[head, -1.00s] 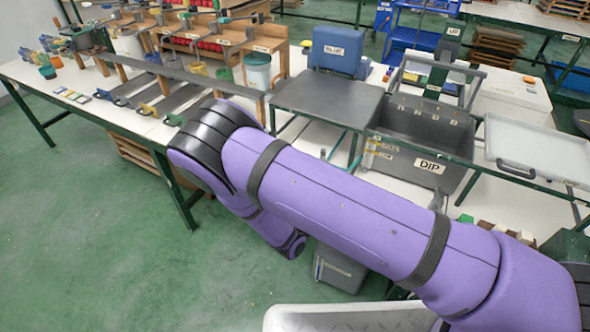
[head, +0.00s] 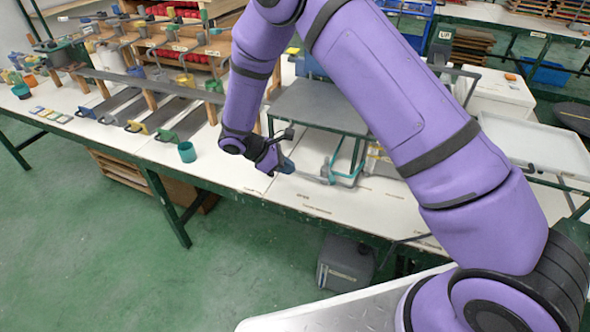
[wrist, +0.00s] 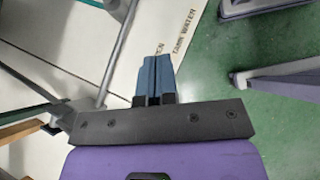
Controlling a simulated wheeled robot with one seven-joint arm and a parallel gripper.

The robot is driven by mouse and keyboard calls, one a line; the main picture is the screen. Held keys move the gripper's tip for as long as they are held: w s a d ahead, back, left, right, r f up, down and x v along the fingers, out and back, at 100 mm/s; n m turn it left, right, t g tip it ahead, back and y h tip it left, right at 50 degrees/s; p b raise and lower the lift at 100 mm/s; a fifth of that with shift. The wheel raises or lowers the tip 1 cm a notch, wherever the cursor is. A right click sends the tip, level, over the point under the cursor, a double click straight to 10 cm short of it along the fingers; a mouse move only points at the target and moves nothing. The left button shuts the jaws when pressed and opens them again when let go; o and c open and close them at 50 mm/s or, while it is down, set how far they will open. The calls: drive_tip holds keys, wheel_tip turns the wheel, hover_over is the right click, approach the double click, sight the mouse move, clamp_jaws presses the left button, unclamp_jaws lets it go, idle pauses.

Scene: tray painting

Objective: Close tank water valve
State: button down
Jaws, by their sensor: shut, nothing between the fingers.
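My gripper (head: 285,166) is over the white tabletop (head: 240,178), left of the grey pipework (head: 312,176) under the dark tray stand. In the wrist view my gripper (wrist: 156,64) has its two blue fingers together, with nothing between them. A printed TANK WATER label (wrist: 184,36) lies on the white surface just beyond the fingertips. A second label beside it is partly hidden by the fingers; its end reads "EN". A grey pipe (wrist: 122,50) runs at a slant left of the fingers. I cannot clearly make out the valve handle or its position.
The dark tray stand (head: 318,108) rises behind the pipework. A grey box (head: 345,265) is below the table. Green floor is open at left.

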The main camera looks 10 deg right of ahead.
sight(330, 173)
drive_tip(key=d+r+x, duration=0.2)
drive_tip(key=x, duration=0.9)
drive_tip(key=shift+f, duration=0.15)
drive_tip(key=shift+d, duration=0.15)
drive_tip(key=shift+s+d, duration=0.1)
